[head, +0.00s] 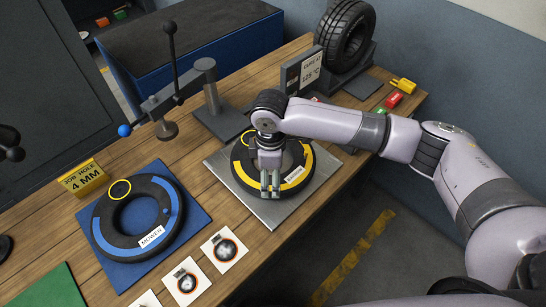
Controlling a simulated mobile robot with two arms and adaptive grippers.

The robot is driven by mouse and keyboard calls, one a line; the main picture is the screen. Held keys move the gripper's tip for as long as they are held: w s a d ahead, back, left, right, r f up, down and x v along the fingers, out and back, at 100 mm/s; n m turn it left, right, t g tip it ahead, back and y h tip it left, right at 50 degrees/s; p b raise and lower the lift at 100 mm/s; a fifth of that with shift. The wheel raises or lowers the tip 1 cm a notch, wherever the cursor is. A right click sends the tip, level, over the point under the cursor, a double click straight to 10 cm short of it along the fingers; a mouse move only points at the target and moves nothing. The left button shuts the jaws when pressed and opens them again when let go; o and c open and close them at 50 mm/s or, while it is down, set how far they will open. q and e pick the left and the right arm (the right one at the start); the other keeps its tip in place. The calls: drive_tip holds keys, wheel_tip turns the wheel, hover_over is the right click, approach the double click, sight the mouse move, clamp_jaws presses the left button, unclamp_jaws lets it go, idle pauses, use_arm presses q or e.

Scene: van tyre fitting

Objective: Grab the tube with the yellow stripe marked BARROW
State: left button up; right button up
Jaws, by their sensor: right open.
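The tube with the yellow stripe (247,173) is a black ring lying flat on a grey metal plate (219,163). Its white label (296,174) is on the right side, too small and slanted to read surely. My right gripper (270,190) points down over the ring, its open fingers at the near part of the tube. The gripper hides the tube's middle, and I cannot tell whether the fingers touch it. A second black tube with a blue stripe (108,232), labelled MOWER, lies on a blue mat (203,215) at the left. My left gripper is not in view.
A grey press stand (211,92) with a lever and blue knob stands behind the tubes. A "JOB: HOLE 4 MM" sign (83,178), a "CURE AT 125 °C" display (302,72), an upright tyre (345,36) and picture cards (223,249) are on the bench.

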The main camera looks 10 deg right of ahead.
drive_tip(key=f, duration=0.2)
drive_tip(key=f+p, duration=0.1)
drive_tip(key=f, duration=0.1)
drive_tip(key=shift+s+d+f, duration=0.1)
drive_tip(key=shift+d+f, duration=0.1)
drive_tip(key=shift+f, duration=0.2)
drive_tip(key=shift+c, duration=0.4)
drive_tip(key=c, duration=1.4)
drive_tip(key=shift+r, duration=0.1)
drive_tip(key=shift+c, duration=0.2)
